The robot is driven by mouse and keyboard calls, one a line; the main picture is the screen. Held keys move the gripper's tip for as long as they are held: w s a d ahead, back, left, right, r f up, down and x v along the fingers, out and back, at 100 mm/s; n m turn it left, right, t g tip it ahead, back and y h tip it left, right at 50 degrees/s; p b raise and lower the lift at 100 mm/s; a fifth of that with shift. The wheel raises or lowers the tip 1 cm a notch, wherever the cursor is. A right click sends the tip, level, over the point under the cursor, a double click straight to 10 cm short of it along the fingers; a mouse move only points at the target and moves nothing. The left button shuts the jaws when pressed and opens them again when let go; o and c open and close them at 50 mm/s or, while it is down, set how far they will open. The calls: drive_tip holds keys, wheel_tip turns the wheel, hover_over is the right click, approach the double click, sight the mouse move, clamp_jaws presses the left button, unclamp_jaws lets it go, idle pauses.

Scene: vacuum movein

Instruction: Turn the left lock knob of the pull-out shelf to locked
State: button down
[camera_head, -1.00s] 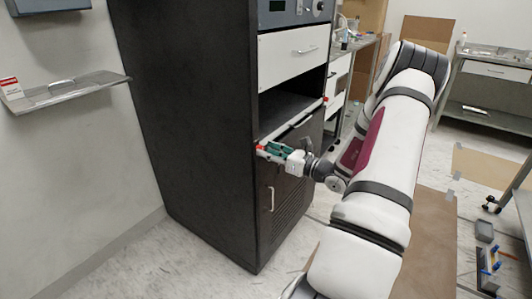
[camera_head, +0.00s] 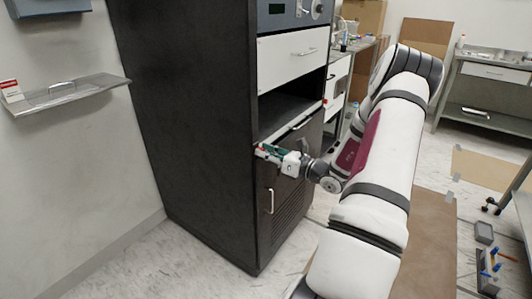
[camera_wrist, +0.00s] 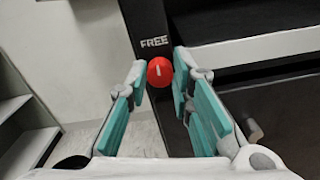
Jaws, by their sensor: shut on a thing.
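The left lock knob (camera_wrist: 160,71) is round and red with a white line, on the dark cabinet post just below the word FREE. Its line looks roughly upright, toward that word. In the head view the knob (camera_head: 261,147) is a small red spot at my fingertips. My gripper (camera_wrist: 161,72) is shut on the knob, with one green-padded finger on each side. My gripper also shows in the head view (camera_head: 265,150), reaching in from the right. The pull-out shelf (camera_head: 290,131) has a pale front edge with a handle, in the opening under the white drawer.
A second red spot (camera_head: 325,102) shows at the shelf's right end. Below the shelf is a dark cabinet door with a handle (camera_head: 271,201). A wall shelf (camera_head: 75,92) is at the left. Floor is clear in front of the cabinet's left side.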

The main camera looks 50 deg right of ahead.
drive_tip(key=shift+d+f+m+p, duration=0.1)
drive_tip(key=shift+f+m+p, duration=0.05)
drive_tip(key=shift+m+p, duration=7.3)
drive_tip(key=m+b, duration=0.2)
drive_tip(key=m, duration=0.1)
drive_tip(key=shift+b, duration=0.4)
drive_tip(key=c, duration=1.4)
unclamp_jaws()
drive_tip(key=shift+s, duration=0.1)
